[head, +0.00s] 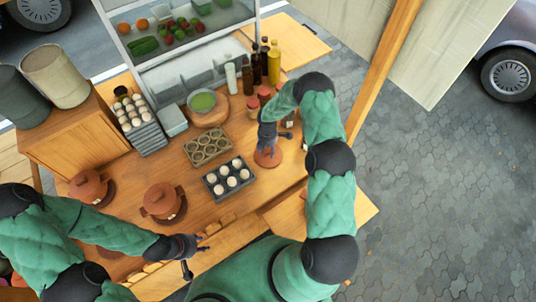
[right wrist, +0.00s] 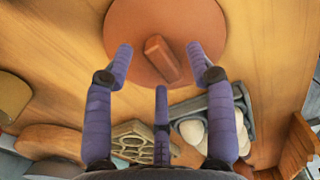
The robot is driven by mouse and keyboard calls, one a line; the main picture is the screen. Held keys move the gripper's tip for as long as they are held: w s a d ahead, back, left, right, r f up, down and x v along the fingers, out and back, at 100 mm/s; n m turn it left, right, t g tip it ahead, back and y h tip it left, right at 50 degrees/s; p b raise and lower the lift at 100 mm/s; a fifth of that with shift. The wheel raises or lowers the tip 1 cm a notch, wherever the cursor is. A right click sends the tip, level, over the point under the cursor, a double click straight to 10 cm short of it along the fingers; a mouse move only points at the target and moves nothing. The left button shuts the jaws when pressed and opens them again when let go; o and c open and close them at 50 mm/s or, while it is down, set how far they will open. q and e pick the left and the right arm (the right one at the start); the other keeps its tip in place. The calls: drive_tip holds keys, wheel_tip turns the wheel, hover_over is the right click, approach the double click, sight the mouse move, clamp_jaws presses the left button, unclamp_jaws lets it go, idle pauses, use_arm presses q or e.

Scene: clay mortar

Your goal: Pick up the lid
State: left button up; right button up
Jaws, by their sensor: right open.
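The lid (head: 268,158) is a round terracotta disc lying flat on the wooden counter, right of the egg tray. In the right wrist view the lid (right wrist: 143,22) shows a raised bar-shaped knob (right wrist: 162,58). My right gripper (head: 268,140) is over the lid. In the right wrist view its open fingers (right wrist: 160,60) stand on either side of the knob, with gaps to it. My left gripper (head: 194,254) is open and empty by the counter's front edge, away from the lid.
A dark tray of eggs (head: 210,191) and a mold tray (head: 197,158) sit left of the lid. Two terracotta pots (head: 160,203) stand farther left. Bottles (head: 273,66) and jars (head: 253,107) stand behind the lid. A bowl (head: 203,102) rests on a round board.

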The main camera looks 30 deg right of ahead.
drive_tip(key=shift+f, duration=0.85)
clamp_jaws()
drive_tip(key=shift+r, duration=0.15)
